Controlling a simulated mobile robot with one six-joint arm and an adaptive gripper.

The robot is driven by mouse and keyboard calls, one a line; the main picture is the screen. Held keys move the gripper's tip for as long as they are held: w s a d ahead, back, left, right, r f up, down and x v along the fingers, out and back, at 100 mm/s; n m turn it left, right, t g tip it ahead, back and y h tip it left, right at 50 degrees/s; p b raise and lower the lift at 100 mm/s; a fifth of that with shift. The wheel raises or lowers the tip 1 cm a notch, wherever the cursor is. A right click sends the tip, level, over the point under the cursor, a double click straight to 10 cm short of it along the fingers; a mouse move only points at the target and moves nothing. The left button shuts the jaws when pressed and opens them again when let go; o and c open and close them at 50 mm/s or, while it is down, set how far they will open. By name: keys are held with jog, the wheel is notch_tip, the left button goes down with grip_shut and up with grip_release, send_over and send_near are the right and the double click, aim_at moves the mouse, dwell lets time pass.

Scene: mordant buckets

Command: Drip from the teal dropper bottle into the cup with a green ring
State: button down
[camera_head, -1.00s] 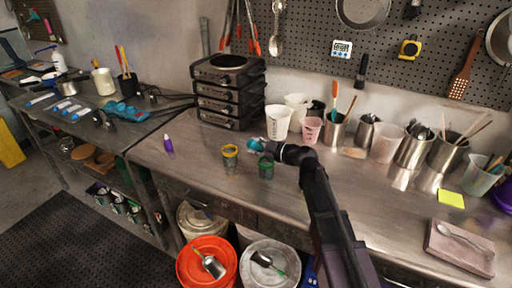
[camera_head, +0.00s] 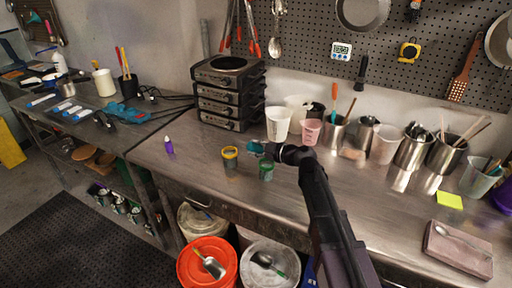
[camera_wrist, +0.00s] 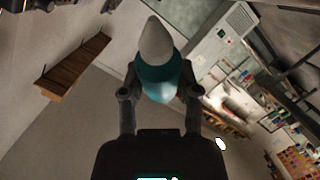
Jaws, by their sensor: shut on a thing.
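The teal dropper bottle (camera_wrist: 158,80) is held between the two fingers of my gripper (camera_wrist: 160,92) in the wrist view, its pale pointed tip (camera_wrist: 155,40) sticking out beyond them. In the head view my gripper (camera_head: 272,150) is shut on the teal bottle (camera_head: 256,147), which lies tipped over with its end toward the left. The cup with a green ring (camera_head: 266,170) stands upright on the steel bench just below my gripper in the picture. The bottle shows above and slightly left of this cup. I cannot see any drops.
A cup with a yellow ring (camera_head: 230,158) stands close on the left. A purple dropper bottle (camera_head: 168,146) stands farther left. A stack of black units (camera_head: 228,98) and white and pink cups (camera_head: 308,131) stand behind.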

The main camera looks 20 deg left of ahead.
aim_at(255, 144)
notch_tip(255, 144, up, 2)
jog(key=n+h+p, duration=0.2)
jog(key=h+p, duration=0.1)
jog(key=p, duration=0.2)
jog(key=shift+n+t+p, duration=0.3)
jog(key=shift+t+p, duration=0.05)
jog(key=shift+t, duration=0.05)
jog(key=shift+n+h+p, duration=0.3)
jog(key=shift+h+p, duration=0.1)
jog(key=shift+f, duration=0.1)
jog(key=shift+r+n+t+h+p, duration=0.35)
jog(key=shift+r+h+p, duration=0.2)
jog(key=shift+p, duration=0.45)
notch_tip(255, 144, up, 3)
jog(key=n+t+h+p, duration=0.2)
jog(key=h+p, duration=0.1)
jog(key=p, duration=0.2)
jog(key=shift+f+n+h, duration=0.1)
jog(key=shift+n+h, duration=0.15)
jog(key=shift+r+n+t+h+p, duration=0.55)
jog(key=shift+n+t+h+p, duration=0.05)
jog(key=shift+t, duration=0.15)
